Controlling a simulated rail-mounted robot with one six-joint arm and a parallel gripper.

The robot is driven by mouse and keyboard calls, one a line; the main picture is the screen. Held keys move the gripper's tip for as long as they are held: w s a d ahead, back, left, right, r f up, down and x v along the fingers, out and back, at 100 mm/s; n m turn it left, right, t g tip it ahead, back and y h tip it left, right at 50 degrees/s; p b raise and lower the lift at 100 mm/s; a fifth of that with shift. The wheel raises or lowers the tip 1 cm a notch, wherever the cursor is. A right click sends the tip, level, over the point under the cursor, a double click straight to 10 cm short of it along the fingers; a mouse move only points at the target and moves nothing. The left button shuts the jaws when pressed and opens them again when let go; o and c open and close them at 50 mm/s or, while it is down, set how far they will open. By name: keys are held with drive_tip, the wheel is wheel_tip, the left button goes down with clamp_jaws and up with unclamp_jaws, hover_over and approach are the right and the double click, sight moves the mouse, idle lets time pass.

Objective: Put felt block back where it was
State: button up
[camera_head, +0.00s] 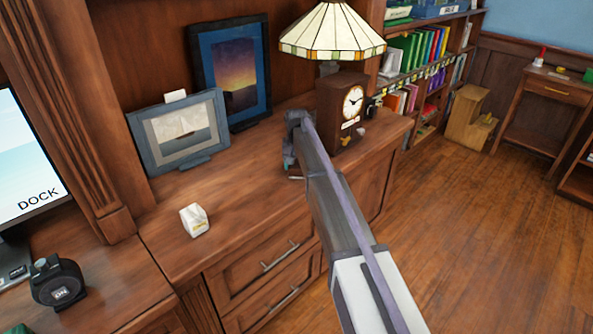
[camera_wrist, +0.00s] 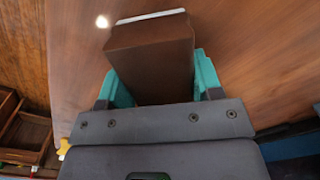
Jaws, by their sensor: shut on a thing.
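My gripper (camera_wrist: 158,78) is shut on the felt block (camera_wrist: 152,62), a brown block with a pale white strip along its far edge. The teal fingers lie against its two sides in the wrist view. In the head view my gripper (camera_head: 292,150) points down over the wooden cabinet top (camera_head: 240,185), just left of the clock. The block is mostly hidden there; only a small pale edge shows under the gripper. I cannot tell whether the block touches the cabinet top.
The brown clock (camera_head: 335,115) stands close right of my gripper, in front of a stained-glass lamp (camera_head: 332,35). Two picture frames (camera_head: 180,130) stand behind and left. A small white block (camera_head: 194,220) sits near the front edge. The cabinet top between is clear.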

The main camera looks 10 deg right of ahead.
sight(297, 161)
drive_tip(key=shift+f, duration=0.1)
drive_tip(key=o, duration=1)
drive_tip(key=shift+c, duration=0.2)
wheel_tip(297, 161, up, 13)
drive_tip(key=p, duration=1.2)
drive_tip(key=s+n+p, duration=0.1)
drive_tip(key=s+n, duration=0.1)
drive_tip(key=s, duration=3.6)
drive_tip(key=shift+s+r, duration=0.35)
drive_tip(key=shift+r, duration=0.05)
